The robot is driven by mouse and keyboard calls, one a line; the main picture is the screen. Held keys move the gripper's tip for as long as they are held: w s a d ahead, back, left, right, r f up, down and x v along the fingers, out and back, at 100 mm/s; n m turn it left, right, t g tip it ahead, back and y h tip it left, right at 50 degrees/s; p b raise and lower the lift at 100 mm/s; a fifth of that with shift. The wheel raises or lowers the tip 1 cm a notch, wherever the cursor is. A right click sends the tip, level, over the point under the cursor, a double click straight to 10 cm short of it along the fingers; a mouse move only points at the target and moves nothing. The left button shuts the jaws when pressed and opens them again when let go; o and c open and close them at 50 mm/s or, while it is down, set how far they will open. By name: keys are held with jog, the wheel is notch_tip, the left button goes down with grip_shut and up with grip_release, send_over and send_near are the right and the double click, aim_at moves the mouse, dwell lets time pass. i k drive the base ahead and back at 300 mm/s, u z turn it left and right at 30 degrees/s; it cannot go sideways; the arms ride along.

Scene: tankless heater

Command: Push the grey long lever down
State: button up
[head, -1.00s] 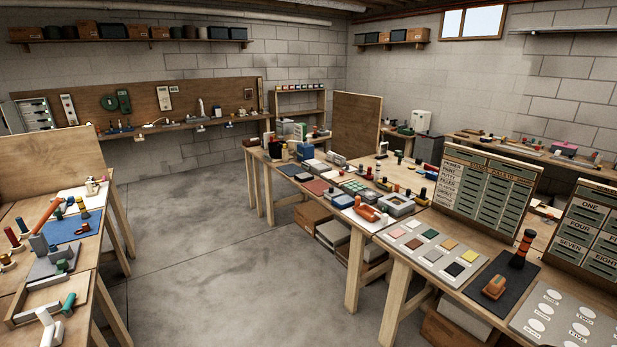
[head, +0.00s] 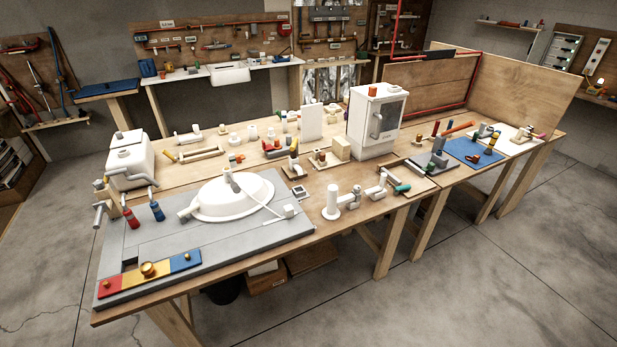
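A white upright heater-like box (head: 362,122) stands on the back right part of the wooden workbench, with a grey handle (head: 377,122) on its front. To its right, a small grey fixture (head: 437,158) with an upright grey part stands on the bench. Several grey pieces are small at this distance, and I cannot tell which is the long lever. My gripper is not in view.
A red pipe (head: 469,75) runs along wooden boards behind the bench's right end. Loose fittings crowd the bench top (head: 323,258). The concrete floor (head: 500,260) at right front is clear. Boxes (head: 266,277) sit under the bench.

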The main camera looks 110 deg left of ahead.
aim_at(235, 188)
jog(key=u, duration=4.45)
jog(key=i, duration=1.65)
